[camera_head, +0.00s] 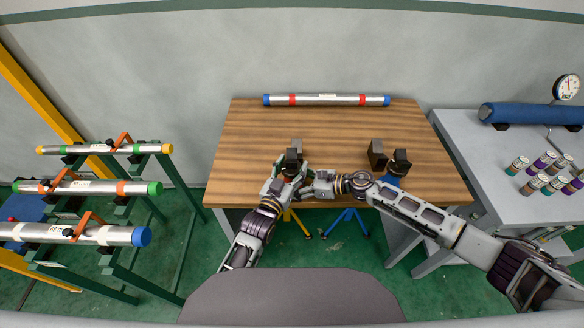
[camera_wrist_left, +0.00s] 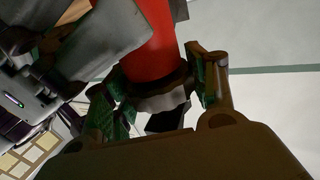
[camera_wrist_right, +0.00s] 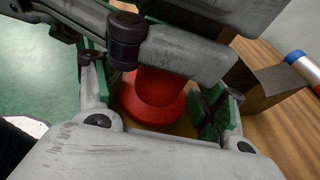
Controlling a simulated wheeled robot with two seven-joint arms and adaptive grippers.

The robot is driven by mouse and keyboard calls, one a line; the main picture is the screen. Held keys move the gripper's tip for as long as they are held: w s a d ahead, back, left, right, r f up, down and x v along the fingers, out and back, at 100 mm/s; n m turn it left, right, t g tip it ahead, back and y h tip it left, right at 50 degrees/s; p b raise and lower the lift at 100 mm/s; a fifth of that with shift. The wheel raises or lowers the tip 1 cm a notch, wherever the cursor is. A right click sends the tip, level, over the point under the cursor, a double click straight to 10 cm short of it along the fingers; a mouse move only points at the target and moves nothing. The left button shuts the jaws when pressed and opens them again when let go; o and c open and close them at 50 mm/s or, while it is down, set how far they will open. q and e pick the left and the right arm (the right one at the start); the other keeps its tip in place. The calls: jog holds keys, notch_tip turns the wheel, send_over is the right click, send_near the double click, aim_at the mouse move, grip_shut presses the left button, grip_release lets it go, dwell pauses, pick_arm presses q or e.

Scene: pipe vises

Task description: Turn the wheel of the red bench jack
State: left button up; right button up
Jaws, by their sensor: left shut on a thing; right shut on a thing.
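The red bench jack stands at the table's front edge, left of centre. In the head view my grippers mostly cover it, and its dark jaw blocks (camera_head: 292,158) show above them. In the left wrist view its red body (camera_wrist_left: 150,38) rises from a dark collar. My left gripper (camera_head: 286,183) is shut around that collar, and its green pads show in the left wrist view (camera_wrist_left: 160,95). My right gripper (camera_head: 308,184) is shut on the jack's red rounded part (camera_wrist_right: 155,98), coming in from the right. Which gripped part is the wheel, I cannot tell.
A blue jack (camera_head: 391,181) with dark blocks stands right on the table (camera_head: 245,150). A capped pipe (camera_head: 326,100) lies at the back. A rack (camera_head: 118,185) of pipes is left. A grey side table (camera_head: 465,150) with several small cans is right. The table's middle is clear.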

pick_arm(q)
jog(key=shift+a+f, duration=0.15)
jog(key=shift+a, duration=0.05)
jog(key=o, duration=0.9)
jog(key=shift+o, duration=0.8)
jog(key=shift+d, duration=0.1)
jog(key=shift+s, duration=0.2)
jog(key=v, duration=1.1)
jog(key=shift+s, duration=0.25)
